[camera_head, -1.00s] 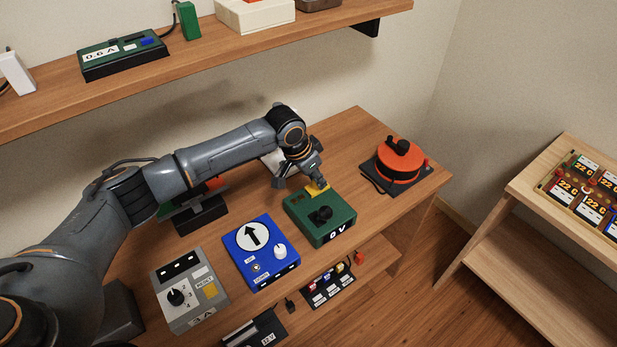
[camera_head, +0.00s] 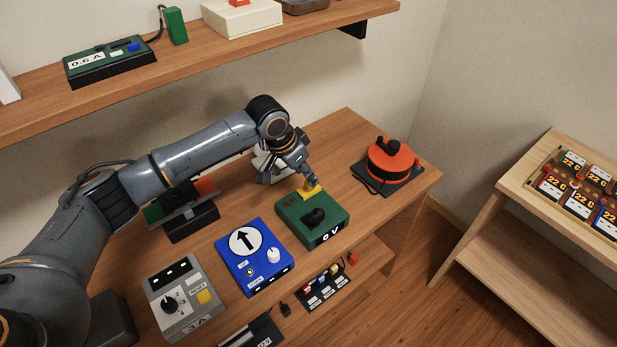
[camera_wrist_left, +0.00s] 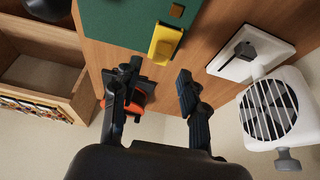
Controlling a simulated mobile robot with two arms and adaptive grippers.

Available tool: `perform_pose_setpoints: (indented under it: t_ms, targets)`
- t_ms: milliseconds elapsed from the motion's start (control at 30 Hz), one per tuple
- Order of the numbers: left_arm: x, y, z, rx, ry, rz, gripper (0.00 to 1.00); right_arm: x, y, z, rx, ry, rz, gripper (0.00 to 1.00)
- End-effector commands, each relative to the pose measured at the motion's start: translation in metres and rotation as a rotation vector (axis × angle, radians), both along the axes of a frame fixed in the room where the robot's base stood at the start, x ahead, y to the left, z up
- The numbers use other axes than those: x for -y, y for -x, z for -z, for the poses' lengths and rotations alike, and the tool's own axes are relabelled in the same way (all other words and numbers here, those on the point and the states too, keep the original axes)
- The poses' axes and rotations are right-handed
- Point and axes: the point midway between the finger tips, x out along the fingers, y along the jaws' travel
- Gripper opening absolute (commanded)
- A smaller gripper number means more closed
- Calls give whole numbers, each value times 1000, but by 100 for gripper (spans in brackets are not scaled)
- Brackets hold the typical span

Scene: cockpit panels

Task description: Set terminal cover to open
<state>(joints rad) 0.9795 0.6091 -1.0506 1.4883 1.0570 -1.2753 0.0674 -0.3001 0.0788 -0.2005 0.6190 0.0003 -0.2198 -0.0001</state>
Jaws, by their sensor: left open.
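The terminal cover looks to be the small yellow piece (camera_head: 311,193) at the back edge of the green box (camera_head: 330,212), which has a black knob and a "0 V" label. The yellow piece also shows in the left wrist view (camera_wrist_left: 164,44), lying against the box's edge. My left gripper (camera_head: 305,181) is at the yellow piece from behind in the head view. In the wrist view the gripper (camera_wrist_left: 157,78) is open and empty, with its fingers apart just short of the yellow piece. I cannot tell whether a finger touches it. My right gripper is not in view.
A blue box (camera_head: 262,269) and a grey box (camera_head: 190,314) stand left of the green one. An orange reel (camera_head: 392,160) stands to the right. In the wrist view a white switch plate (camera_wrist_left: 233,66) and a fan (camera_wrist_left: 272,110) are close on the right.

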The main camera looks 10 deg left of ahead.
Motion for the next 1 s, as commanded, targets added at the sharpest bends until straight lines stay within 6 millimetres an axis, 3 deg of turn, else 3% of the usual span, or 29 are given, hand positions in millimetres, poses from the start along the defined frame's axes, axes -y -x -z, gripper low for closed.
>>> perform_pose_setpoints:
  t_ms: [200,400,1000]
  targets:
    - [-11,13,-44,4,0,1,43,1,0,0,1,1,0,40]
    - [-16,21,-69,2,0,1,43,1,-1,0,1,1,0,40]
    - [-17,23,-74,1,0,1,43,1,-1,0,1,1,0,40]
